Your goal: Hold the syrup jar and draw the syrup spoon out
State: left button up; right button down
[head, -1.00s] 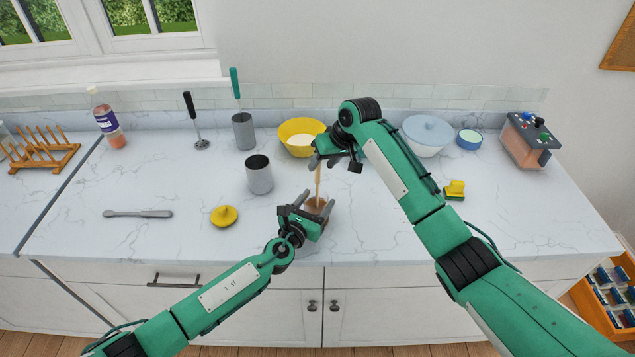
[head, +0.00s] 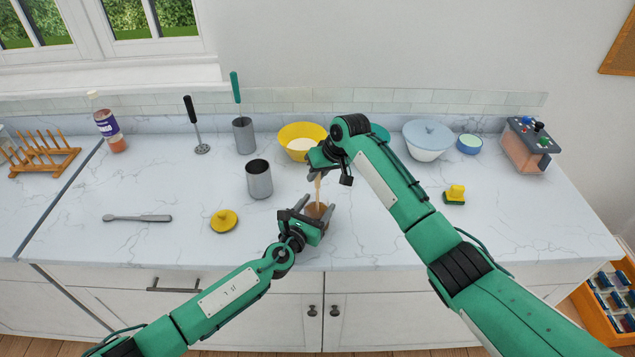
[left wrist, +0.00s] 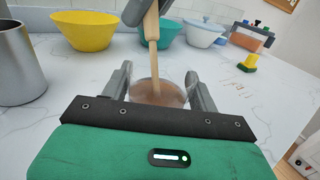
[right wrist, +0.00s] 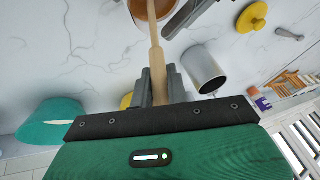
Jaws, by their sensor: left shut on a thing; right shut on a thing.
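The syrup jar (head: 318,211) is a small clear jar with brown syrup near the counter's front edge. It also shows in the left wrist view (left wrist: 158,92). My left gripper (head: 314,213) is shut around the jar's sides, and its fingers hide part of it. The syrup spoon (head: 318,190) has a pale wooden handle and stands nearly upright. My right gripper (head: 316,173) is shut on the handle above the jar. In the left wrist view the spoon (left wrist: 152,45) runs down into the jar's mouth; its lower end is hidden in the syrup.
A grey metal cup (head: 259,182) and a yellow lid (head: 223,221) lie left of the jar. A yellow bowl (head: 300,150) stands behind, with a teal bowl (head: 380,134) partly hidden by my right arm. A yellow-green sponge (head: 454,195) is at right. The front right counter is clear.

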notch_tip(320, 180, up, 10)
jog(key=shift+r, duration=0.1)
pick_arm(q)
jog(key=o, duration=1.2)
jog(key=v, duration=1.2)
jog(key=shift+a+f, duration=0.1)
